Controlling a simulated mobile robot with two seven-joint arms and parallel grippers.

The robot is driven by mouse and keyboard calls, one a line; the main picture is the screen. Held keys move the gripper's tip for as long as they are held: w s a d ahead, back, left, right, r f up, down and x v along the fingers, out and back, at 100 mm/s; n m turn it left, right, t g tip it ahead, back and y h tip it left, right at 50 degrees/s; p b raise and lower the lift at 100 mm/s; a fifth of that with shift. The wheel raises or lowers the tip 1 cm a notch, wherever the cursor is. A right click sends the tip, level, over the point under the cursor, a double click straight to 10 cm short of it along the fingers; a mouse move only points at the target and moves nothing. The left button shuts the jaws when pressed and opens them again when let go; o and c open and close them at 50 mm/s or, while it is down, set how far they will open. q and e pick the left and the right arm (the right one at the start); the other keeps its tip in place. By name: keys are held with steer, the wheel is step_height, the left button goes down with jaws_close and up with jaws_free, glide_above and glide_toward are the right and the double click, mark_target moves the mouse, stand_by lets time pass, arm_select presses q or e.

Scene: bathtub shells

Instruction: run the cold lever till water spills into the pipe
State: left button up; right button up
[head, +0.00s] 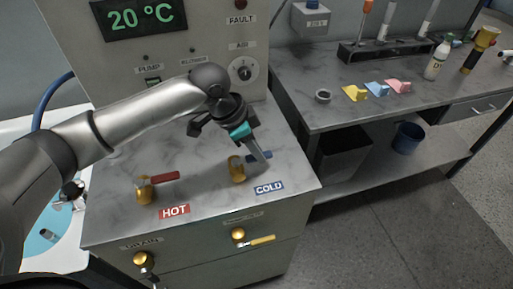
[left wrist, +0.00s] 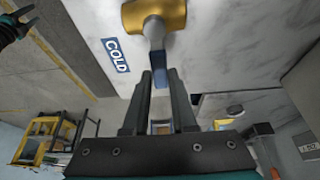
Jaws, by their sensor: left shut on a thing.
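The cold lever (head: 259,156) is a blue handle on a brass valve (head: 237,169) behind the COLD label (head: 269,188). My left gripper (head: 262,155) is at this handle, shut on it. In the left wrist view the blue handle (left wrist: 160,76) sits between the two dark fingers (left wrist: 160,95), with the brass valve (left wrist: 154,16) beyond. The red hot lever (head: 165,176) stands to the left on its own brass valve. A dark and teal part, apparently my right gripper (left wrist: 14,28), shows at the corner of the left wrist view; its jaws are unclear. I see no running water.
A blue hose (head: 50,97) curves down toward a white tub (head: 80,256) with bluish water at the left. The panel display (head: 138,18) reads 20 °C. A yellow-handled valve (head: 258,240) is on the cabinet front.

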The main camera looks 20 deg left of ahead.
arm_select(q)
jaws_close()
stand_by(0.8)
